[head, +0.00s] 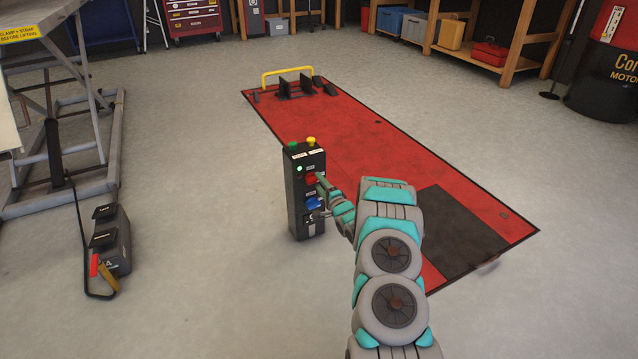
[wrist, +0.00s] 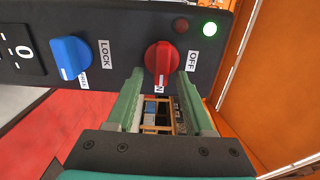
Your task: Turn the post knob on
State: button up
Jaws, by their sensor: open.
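The black control post (head: 304,215) stands upright in the head view; its panel (wrist: 130,20) fills the top of the wrist view. The red knob (wrist: 161,57) sits on this panel. A white mark on its lower end points toward a partly hidden label (wrist: 157,86) ending in N. The OFF label (wrist: 193,60) is to its right. My gripper (wrist: 160,75) is open, its two green fingertips to either side of the knob's lower end; whether they touch it I cannot tell. In the head view my gripper (head: 321,180) is at the post's face.
A green lamp (wrist: 209,29) is lit beside a dark red lamp (wrist: 181,26). A blue knob (wrist: 70,57) by a LOCK label is on the left. The red lift platform (head: 370,150) lies behind the post. A foot pedal unit (head: 110,240) stands at the left.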

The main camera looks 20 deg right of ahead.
jog(key=s, duration=0.7)
jog(key=shift+d, duration=0.1)
jog(key=a+r+n+g, duration=0.4)
jog(key=r, duration=0.4)
jog(key=s+a+r+n+g+h+p, duration=0.2)
jog(key=s+a+r+n+g, duration=0.4)
jog(key=s, duration=0.5)
jog(key=s+a+r+n+g, duration=0.2)
jog(key=s+a+r+g, duration=0.1)
jog(key=s, duration=1.2)
jog(key=s+a+r+n+g+y+p, duration=0.1)
jog(key=s+a+r+n+g, duration=0.2)
jog(key=s, duration=1.2)
jog(key=s+a+r+n+g, duration=0.2)
jog(key=s+a+r, duration=0.4)
jog(key=s+a, duration=0.4)
jog(key=s+g, duration=0.1)
jog(key=s, duration=0.4)
jog(key=shift+s+n+g, duration=0.25)
jog(key=shift+n+g, duration=0.15)
